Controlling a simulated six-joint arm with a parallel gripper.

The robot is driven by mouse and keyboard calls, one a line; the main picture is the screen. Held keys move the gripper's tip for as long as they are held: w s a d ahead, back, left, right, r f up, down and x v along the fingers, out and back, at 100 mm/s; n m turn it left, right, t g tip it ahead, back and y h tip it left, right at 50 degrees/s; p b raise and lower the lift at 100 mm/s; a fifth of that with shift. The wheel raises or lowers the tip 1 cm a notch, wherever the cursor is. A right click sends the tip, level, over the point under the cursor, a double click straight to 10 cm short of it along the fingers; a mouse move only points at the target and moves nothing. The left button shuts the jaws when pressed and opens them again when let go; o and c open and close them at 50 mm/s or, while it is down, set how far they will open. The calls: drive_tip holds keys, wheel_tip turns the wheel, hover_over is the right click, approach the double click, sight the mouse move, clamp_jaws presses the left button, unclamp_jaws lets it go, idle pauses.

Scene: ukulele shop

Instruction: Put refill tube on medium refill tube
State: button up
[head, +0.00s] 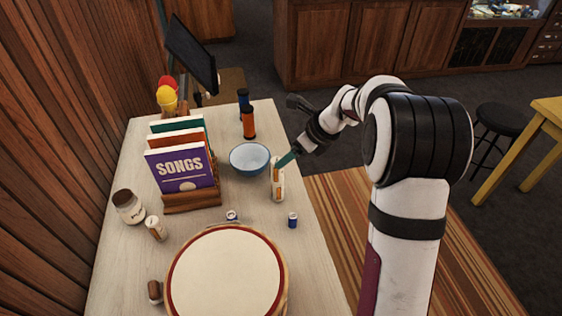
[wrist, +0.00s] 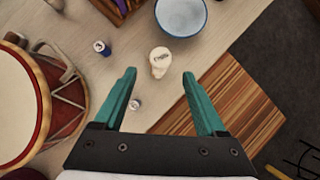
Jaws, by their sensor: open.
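No tube in view is labelled clearly enough for me to tell which is the refill tube and which the medium one. A blue tube (head: 243,98) and an orange tube with a dark top (head: 248,122) stand upright at the back of the table. A white bottle with a printed label (head: 278,185) stands by the right table edge. My gripper (head: 287,158) is above it with teal fingers. In the wrist view the bottle (wrist: 160,55) shows from above, beyond the open fingertips (wrist: 159,76). The jaws are empty.
A blue bowl (head: 249,158) is beside the bottle.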

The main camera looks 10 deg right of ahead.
drive_tip(key=s+a+r+n+g, duration=0.2)
drive_tip(key=s+a+r+n, duration=0.15)
drive_tip(key=s+n, duration=0.45)
drive_tip(key=s+a+r+n+g, duration=0.1)
drive_tip(key=s+a+r+n, duration=0.3)
drive_tip(key=s, duration=0.7)
drive_tip(key=s+f+n+g+h, duration=0.2)
drive_tip(key=s+n, duration=0.8)
drive_tip(key=s, duration=0.8)
drive_tip(key=shift+a+f+h, duration=0.3)
drive_tip(key=shift+a+f, duration=0.05)
drive_tip(key=shift+f, duration=0.45)
